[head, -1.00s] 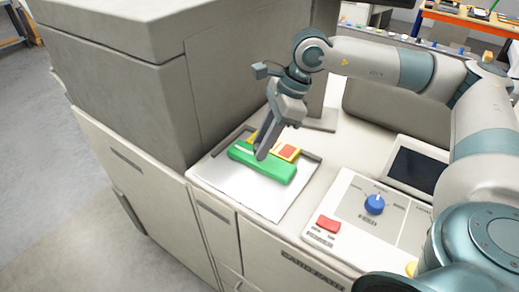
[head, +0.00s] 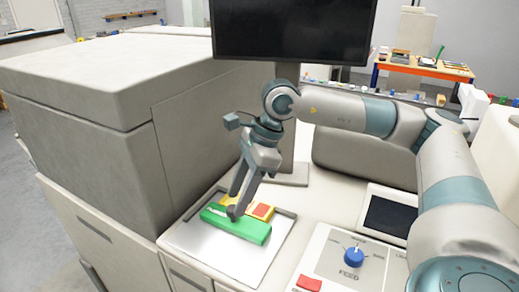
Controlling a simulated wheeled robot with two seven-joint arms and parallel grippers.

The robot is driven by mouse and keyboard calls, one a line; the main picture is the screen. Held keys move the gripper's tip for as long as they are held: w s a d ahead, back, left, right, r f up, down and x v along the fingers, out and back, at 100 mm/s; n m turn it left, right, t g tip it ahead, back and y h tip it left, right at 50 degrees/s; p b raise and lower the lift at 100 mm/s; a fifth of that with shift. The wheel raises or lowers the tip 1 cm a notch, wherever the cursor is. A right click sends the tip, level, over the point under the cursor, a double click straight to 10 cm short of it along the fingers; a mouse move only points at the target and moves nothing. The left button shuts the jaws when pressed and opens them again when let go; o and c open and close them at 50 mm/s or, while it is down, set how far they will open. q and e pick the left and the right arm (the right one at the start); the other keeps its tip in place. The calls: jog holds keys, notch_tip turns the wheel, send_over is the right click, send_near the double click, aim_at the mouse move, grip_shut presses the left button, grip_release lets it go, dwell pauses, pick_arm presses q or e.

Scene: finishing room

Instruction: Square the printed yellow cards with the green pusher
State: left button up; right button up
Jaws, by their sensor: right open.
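The green pusher (head: 245,229) is a long bar lying on the grey metal tray (head: 215,250), in front of the cards. The printed yellow cards (head: 262,211) show behind it, with a red patch at their right end and another yellow part (head: 226,199) at the left. The pusher hides their front edge. My right gripper (head: 233,206) is open, fingers pointing down at the pusher's left-middle part. One fingertip overlaps the pusher in the picture and the other lies farther back; I cannot tell if either touches. My left gripper is not in view.
A large grey machine housing (head: 110,95) stands left of the tray. Behind is a dark monitor (head: 290,30) on a stand. To the right are a small screen (head: 385,218) and a panel with a blue knob (head: 353,256) and red button (head: 309,283).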

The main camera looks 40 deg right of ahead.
jog(key=b+v, duration=0.3)
jog(key=v, duration=1.2)
jog(key=shift+b, duration=0.3)
jog(key=shift+f, duration=0.1)
